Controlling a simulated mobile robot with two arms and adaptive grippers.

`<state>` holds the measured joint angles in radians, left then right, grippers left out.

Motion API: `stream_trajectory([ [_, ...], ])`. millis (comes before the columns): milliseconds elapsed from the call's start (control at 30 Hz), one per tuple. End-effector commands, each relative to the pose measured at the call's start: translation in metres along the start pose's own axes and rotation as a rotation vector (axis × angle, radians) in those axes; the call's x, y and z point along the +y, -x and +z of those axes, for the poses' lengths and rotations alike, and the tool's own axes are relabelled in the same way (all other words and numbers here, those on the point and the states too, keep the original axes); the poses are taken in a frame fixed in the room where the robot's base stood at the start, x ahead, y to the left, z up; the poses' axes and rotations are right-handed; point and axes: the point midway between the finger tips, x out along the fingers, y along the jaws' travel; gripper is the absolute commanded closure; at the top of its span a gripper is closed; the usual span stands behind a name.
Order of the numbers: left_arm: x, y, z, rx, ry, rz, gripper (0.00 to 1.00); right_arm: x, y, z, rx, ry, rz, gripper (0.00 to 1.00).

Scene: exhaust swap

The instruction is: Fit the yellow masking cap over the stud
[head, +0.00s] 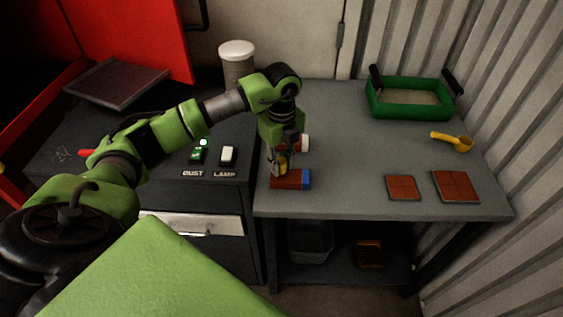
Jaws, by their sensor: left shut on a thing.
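My left gripper (278,172) points down over the front left part of the grey table (350,180). It is shut on a small yellow thing, which looks like the yellow masking cap (283,161); the fingers hide much of it. Just below the fingertips lies a red-brown block (286,182) with a blue end (306,179). I cannot tell whether the cap touches the block. A small white round thing (305,143) shows just behind the gripper. I cannot make out the stud. My right gripper is not in view.
A green tray (408,111) with pale fill stands at the back right. A yellow scoop (459,143) and two red-brown tiled plates (402,187) (456,185) lie on the right. Left of the table are the DUST switch (199,153) and LAMP switch (228,156). The table's middle is clear.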

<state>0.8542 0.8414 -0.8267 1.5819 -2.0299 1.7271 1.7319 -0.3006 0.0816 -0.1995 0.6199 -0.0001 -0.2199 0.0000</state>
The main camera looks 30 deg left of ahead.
Motion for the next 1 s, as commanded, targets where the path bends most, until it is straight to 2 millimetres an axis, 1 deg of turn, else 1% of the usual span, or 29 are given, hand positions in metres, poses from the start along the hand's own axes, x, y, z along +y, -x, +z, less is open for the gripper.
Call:
stream_trajectory([
  [833,0.000,-0.022,0.000,0.000,0.000,0.001,0.92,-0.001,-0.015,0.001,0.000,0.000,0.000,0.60],
  [867,0.000,-0.021,0.000,0.000,0.000,0.001,0.71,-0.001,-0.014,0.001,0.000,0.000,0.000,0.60],
  [900,0.000,-0.021,0.000,0.000,0.000,0.001,0.61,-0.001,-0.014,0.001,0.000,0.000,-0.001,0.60],
  [1000,0.000,-0.021,0.000,0.000,0.000,0.001,0.59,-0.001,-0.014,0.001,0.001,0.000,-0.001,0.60],
])
